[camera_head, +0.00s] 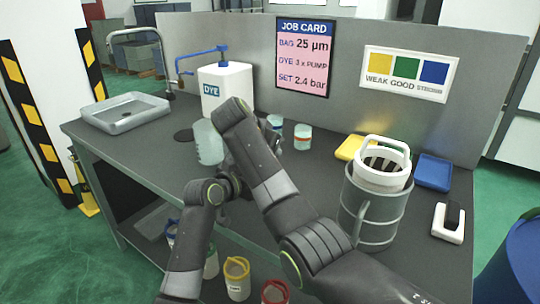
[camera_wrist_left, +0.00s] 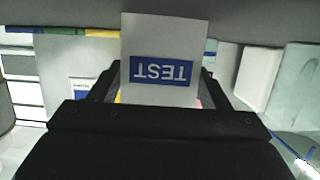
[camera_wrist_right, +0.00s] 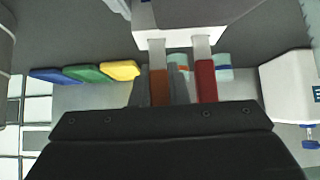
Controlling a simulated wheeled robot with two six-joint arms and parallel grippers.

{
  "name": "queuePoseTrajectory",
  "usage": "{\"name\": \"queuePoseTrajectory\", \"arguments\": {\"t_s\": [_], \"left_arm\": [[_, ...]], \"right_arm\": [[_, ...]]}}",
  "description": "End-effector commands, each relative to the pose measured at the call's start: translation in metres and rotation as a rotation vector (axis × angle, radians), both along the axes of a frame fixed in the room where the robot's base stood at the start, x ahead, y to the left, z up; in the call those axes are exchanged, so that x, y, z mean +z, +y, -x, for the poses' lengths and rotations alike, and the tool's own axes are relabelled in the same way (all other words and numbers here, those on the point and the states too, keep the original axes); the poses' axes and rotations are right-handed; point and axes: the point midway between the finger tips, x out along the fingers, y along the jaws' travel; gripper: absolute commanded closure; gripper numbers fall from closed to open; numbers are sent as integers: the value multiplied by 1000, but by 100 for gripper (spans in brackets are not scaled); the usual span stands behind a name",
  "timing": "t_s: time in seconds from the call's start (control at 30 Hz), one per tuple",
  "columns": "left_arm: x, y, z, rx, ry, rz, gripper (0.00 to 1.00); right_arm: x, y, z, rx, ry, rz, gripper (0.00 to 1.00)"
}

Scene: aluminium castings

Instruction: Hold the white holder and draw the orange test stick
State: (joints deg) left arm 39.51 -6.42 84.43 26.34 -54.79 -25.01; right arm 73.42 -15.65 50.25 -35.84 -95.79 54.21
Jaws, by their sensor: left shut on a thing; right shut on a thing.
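The white holder (camera_wrist_left: 165,30) with a blue TEST label fills the middle of the left wrist view, label upside down. My left gripper (camera_wrist_left: 160,90) is shut on it. In the right wrist view the holder (camera_wrist_right: 185,38) is at the top, with two sticks' pale shafts reaching its edge. My right gripper (camera_wrist_right: 161,88) is shut on the orange test stick (camera_wrist_right: 159,88). A dark red stick (camera_wrist_right: 206,82) stands beside it, outside the fingers. In the head view my arms hide the holder, sticks and both grippers.
On the grey bench stand a white DYE container (camera_head: 226,88), a translucent jug (camera_head: 208,142), small jars (camera_head: 302,136) and a metal can with a white basket (camera_head: 378,205). A yellow tray (camera_head: 349,147) and blue tray (camera_head: 433,172) lie near the back panel. A metal sink tray (camera_head: 125,112) is left.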

Motion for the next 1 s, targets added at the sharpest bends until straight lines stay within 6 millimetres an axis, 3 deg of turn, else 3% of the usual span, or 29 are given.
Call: {"name": "queuePoseTrajectory", "arguments": {"t_s": [0.4,0.6,0.83,0.87,1.0], "left_arm": [[-1,0,0,0,1,-1,52],[-1,0,0,0,1,-1,52],[-1,0,0,0,1,-1,52],[-1,0,0,0,1,-1,28],[0,0,0,0,1,-1,10]], "right_arm": [[79,-1,-1,-1,-4,2,100],[94,0,0,1,-2,1,100],[94,0,0,0,-1,1,100],[94,0,0,0,-1,1,100],[94,0,0,0,-1,1,100]]}}
